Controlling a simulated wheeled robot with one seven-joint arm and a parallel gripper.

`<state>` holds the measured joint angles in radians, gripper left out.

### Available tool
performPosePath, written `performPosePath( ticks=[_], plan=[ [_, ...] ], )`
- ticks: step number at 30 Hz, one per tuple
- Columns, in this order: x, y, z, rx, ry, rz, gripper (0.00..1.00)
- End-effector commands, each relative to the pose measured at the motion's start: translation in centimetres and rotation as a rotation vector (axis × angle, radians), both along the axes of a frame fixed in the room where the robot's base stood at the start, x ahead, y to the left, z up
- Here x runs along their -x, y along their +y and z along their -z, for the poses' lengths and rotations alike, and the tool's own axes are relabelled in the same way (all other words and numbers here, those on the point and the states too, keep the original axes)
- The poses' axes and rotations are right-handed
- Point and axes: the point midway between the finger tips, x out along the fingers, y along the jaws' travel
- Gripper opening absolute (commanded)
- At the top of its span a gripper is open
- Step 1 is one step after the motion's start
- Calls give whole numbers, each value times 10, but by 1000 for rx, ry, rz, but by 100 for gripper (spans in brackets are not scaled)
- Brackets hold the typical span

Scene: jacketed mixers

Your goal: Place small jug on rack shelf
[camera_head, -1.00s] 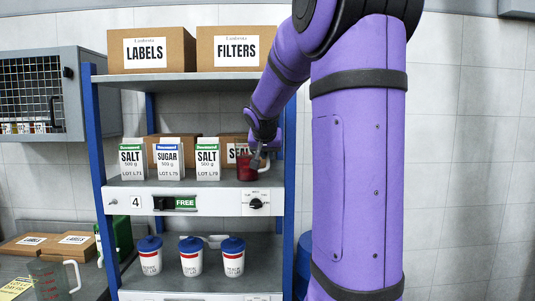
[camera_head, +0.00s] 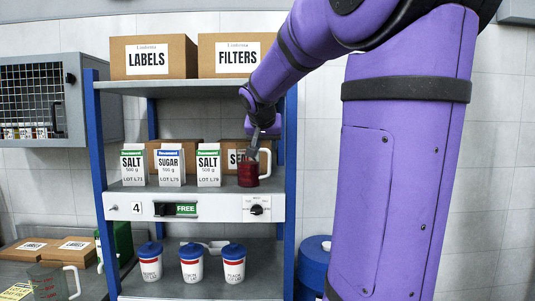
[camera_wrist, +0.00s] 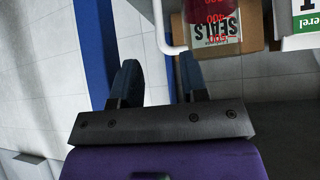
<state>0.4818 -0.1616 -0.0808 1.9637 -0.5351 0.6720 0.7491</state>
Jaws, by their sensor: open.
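The small jug (camera_head: 248,174), with dark red contents and a white handle, stands upright on the middle rack shelf (camera_head: 225,188) at its right end. In the wrist view the jug (camera_wrist: 211,12) is at the top, partly cut off, with red markings and its handle in front of the fingers. My gripper (camera_head: 254,152) is just above and beside the jug in the head view. In the wrist view my gripper (camera_wrist: 158,78) has its fingers apart, with nothing between them; the handle lies beyond the fingertips.
Salt and sugar cartons (camera_head: 170,166) stand left of the jug. A SEALS box (camera_head: 232,152) is behind it. Boxes (camera_head: 153,57) fill the top shelf; lidded cups (camera_head: 191,263) stand below. A larger jug (camera_head: 47,283) is on the left bench. The blue rack post (camera_head: 290,150) is close on the right.

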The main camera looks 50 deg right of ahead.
Motion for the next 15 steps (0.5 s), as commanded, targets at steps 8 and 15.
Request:
performPosePath(
  ticks=[8, 15],
  plan=[
    [12, 21, -24, 0, -1, -1, 40],
    [16, 32, -25, -6, 6, -21, 40]
  ],
)
